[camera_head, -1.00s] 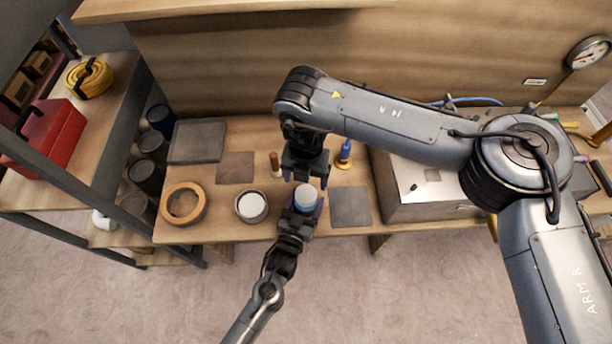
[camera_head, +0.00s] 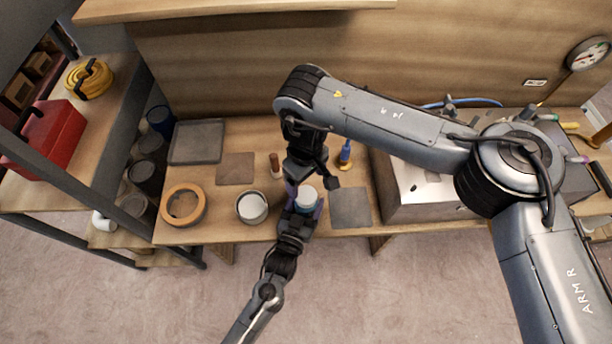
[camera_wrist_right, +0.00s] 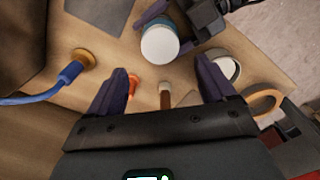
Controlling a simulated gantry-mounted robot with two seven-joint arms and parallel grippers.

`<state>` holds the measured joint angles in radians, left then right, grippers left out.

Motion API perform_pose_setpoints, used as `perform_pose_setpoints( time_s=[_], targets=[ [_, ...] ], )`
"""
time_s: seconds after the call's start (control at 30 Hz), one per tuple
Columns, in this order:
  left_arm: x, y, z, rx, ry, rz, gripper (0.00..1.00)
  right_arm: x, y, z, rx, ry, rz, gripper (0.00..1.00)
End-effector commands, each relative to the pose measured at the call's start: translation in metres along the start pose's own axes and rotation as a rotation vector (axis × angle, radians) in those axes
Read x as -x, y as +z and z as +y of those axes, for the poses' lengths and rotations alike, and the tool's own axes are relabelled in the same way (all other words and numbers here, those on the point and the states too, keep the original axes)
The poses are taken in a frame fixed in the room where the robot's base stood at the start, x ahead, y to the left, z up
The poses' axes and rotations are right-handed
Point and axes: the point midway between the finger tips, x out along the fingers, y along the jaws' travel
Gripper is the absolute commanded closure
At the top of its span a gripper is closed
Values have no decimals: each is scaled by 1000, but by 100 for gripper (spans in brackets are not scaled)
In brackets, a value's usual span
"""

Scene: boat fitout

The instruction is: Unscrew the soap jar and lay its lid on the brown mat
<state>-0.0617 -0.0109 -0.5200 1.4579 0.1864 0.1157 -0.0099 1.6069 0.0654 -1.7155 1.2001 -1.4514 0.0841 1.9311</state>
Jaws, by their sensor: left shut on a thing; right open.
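The soap jar has a blue body and a white lid (camera_head: 306,198). My left gripper (camera_head: 303,203) is shut on the jar's body, close to the table's front edge. In the right wrist view the lid (camera_wrist_right: 160,45) is on the jar, with the left fingers around the body below it. The brown mat (camera_head: 236,168) lies bare, left of and behind the jar.
A grey container with a pale inside (camera_head: 252,208) and a wooden ring (camera_head: 184,204) stand left of the jar. A brown-handled tool (camera_head: 275,165) and a blue item on a wooden base (camera_head: 345,157) stand behind. A grey mat (camera_head: 350,208) lies right; a grey tray (camera_head: 197,141) lies back left.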

Motion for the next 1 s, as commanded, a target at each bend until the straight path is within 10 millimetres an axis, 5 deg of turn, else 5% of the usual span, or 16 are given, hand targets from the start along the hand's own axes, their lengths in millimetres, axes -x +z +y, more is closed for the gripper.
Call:
perform_pose_setpoints(
  time_s=[0.37, 1.0],
  targets=[
    [0, 0, 0, 0, 0, -1, 100, -4, 0, 0, -312, -2, -2, 17],
    [0, 0, 0, 0, 0, -1, 100, -73, 1, 0, -328, 0, -2, 17]
  ],
)
